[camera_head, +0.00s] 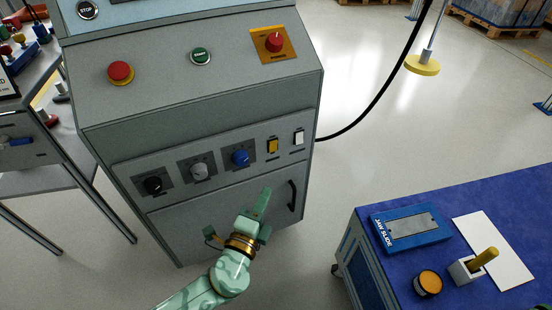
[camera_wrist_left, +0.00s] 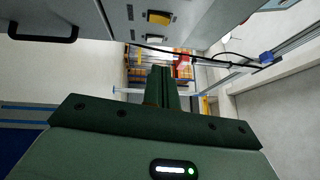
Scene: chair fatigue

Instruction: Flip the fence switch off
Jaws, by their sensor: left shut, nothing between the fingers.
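A grey control cabinet (camera_head: 205,120) carries a yellow rocker switch (camera_head: 272,146) and a white rocker switch (camera_head: 298,138) at the right of its lower panel. Their labels are too small to read, so I cannot tell which is the fence switch. The yellow switch also shows at the top of the left wrist view (camera_wrist_left: 158,18). My left gripper (camera_head: 265,192) is shut and empty, below the yellow switch and in front of the cabinet door, apart from both switches. Its closed fingers also show in the left wrist view (camera_wrist_left: 161,76). My right gripper is out of view.
Black, grey and blue knobs (camera_head: 241,158) sit left of the rockers. A black door handle (camera_head: 292,195) is close right of my gripper. A blue-topped bench (camera_head: 450,205) stands at the right, a grey table (camera_head: 45,180) at the left. A black cable (camera_head: 385,90) curves from the cabinet.

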